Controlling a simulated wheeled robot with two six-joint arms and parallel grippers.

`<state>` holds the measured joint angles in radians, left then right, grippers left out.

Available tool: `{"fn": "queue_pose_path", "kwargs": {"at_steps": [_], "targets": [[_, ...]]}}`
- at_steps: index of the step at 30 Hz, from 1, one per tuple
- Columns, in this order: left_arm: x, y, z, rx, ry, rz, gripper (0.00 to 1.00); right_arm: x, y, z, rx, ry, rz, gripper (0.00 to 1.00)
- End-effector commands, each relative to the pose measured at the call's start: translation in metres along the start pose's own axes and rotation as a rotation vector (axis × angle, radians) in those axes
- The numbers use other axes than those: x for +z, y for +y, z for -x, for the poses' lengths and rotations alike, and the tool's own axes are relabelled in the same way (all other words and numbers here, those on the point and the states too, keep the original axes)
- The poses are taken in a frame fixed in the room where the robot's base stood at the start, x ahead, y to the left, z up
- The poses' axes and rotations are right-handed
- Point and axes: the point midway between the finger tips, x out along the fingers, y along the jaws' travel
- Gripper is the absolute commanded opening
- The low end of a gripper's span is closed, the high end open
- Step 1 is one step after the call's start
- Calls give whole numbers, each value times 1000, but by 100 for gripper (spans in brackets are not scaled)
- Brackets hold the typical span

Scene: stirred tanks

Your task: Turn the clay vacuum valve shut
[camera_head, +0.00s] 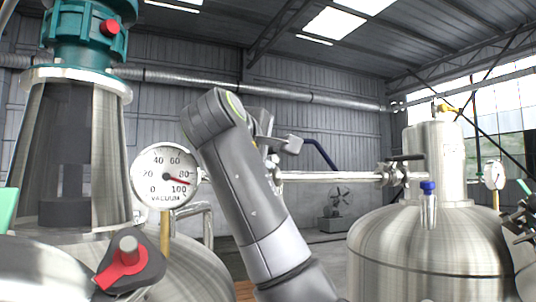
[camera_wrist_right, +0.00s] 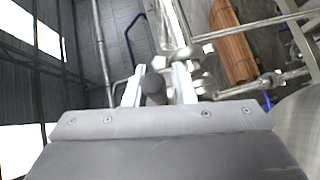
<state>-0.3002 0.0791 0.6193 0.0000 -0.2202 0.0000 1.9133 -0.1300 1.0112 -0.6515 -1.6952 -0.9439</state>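My right gripper (camera_head: 283,146) is at the end of my right arm, in the middle of the head view, by the near end of a steel pipe (camera_head: 325,177). In the right wrist view, the two pale fingers of the gripper (camera_wrist_right: 157,88) stand on either side of a dark round handle or knob (camera_wrist_right: 152,88). I cannot tell whether they press on it, nor whether it belongs to the clay valve, as no clay colour shows on it. The vacuum gauge (camera_head: 165,175) at left has its red needle between 80 and 100. My left gripper is not in view.
A tall steel vessel with a teal top (camera_head: 90,35) stands at left. A red-handled valve (camera_head: 125,265) is at lower left. A domed steel tank (camera_head: 430,240) stands at right, with a dark-levered valve (camera_head: 405,158) on the pipe. A brown slatted thing (camera_wrist_right: 232,45) lies beyond my gripper.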

Motion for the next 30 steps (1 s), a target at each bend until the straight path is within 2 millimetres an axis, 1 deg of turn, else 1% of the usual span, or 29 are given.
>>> {"fn": "queue_pose_path", "kwargs": {"at_steps": [4,7,15,19,24,30], "targets": [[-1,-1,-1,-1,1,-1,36,0,0,1,2,1,-1,23],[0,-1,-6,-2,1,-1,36,0,-1,9,3,3,-1,23],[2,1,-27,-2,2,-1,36,0,-3,53,3,2,-1,23],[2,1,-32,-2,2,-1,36,-1,-2,68,2,1,0,23],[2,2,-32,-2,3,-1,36,-1,-1,75,0,0,1,23],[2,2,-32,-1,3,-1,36,-1,0,75,0,0,1,23]]}}
